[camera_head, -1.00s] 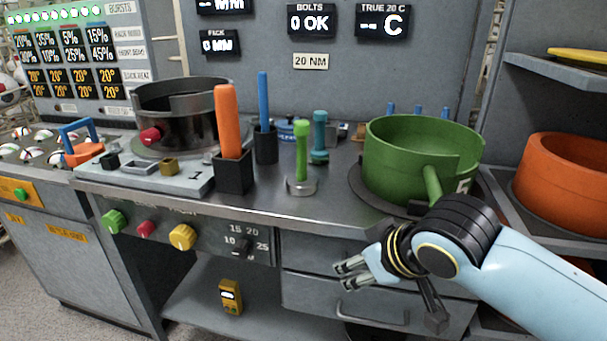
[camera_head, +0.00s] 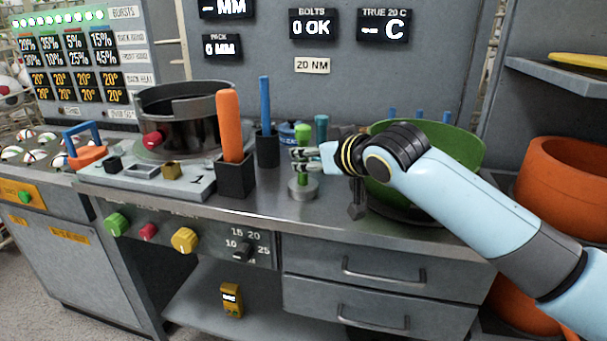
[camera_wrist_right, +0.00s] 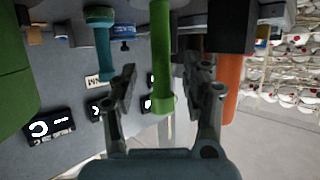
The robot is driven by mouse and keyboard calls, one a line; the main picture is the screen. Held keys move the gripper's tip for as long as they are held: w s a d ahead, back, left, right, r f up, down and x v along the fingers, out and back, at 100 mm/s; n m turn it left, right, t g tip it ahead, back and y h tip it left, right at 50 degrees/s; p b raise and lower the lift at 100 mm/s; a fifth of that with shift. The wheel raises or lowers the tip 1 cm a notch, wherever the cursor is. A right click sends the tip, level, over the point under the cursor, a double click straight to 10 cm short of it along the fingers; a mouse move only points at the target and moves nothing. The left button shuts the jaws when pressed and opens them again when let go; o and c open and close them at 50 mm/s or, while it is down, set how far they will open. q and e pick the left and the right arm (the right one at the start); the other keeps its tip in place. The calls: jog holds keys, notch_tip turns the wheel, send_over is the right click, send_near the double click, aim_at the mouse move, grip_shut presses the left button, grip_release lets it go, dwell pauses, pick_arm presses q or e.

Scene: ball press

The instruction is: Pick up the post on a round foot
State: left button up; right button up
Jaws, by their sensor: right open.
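The green post (camera_head: 303,133) stands upright on a round metal foot (camera_head: 303,188) on the bench, right of the black holder with the orange handle. My right gripper (camera_head: 298,160) is open at the post's upper part, and its fingers hide part of the post in the head view. In the right wrist view the green post (camera_wrist_right: 161,60) reaches down between the two open fingers of my right gripper (camera_wrist_right: 163,90), with a gap to each side. My left gripper is not in view.
A teal post (camera_head: 321,128) stands just behind. An orange handle (camera_head: 229,125) in a black holder (camera_head: 236,178) and a blue rod (camera_head: 265,105) stand to the left. A large green ring (camera_head: 462,145) is behind my right arm. The bench front is clear.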

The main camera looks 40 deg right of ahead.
aim_at(303, 184)
jog(key=x, duration=0.4)
jog(key=shift+r, duration=0.15)
grip_shut()
jog(key=shift+a, duration=0.1)
